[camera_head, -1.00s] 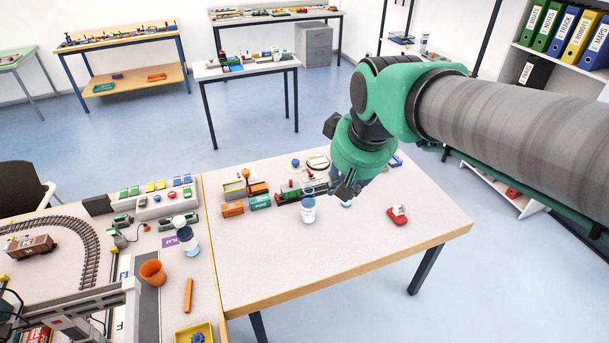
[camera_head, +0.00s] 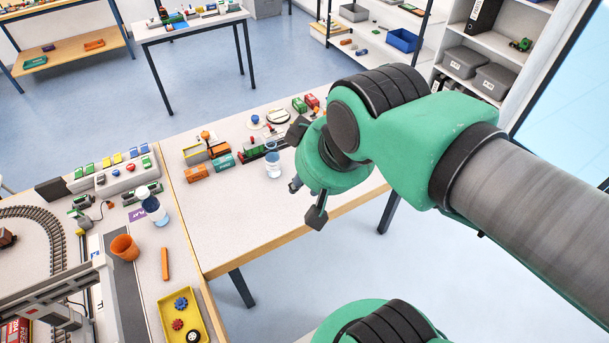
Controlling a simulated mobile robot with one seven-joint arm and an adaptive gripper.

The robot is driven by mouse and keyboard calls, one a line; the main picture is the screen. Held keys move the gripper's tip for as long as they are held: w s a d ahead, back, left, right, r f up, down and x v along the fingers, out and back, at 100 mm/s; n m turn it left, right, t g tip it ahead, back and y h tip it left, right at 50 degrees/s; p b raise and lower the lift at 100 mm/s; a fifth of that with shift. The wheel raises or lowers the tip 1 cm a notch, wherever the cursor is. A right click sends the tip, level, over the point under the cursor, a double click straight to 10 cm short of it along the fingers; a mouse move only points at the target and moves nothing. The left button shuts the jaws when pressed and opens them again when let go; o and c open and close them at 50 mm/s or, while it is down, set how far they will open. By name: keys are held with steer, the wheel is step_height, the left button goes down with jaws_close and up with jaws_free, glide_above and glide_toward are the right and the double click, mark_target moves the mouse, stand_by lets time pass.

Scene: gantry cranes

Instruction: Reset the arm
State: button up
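My arm reaches in from the right side of the head view. My gripper (camera_head: 306,203) hangs at its end, over the right part of the white table (camera_head: 235,218). A white and blue bottle (camera_head: 273,161) stands upright on the table, just left of the wrist.
Toy train cars (camera_head: 222,161) stand left of the bottle. The left table holds an orange cup (camera_head: 125,247), a yellow tray (camera_head: 161,307), another bottle (camera_head: 154,208), a curved track (camera_head: 58,237) and a crane. The front of the white table is clear.

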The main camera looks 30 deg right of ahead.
steer(key=shift+f+b, duration=1.7)
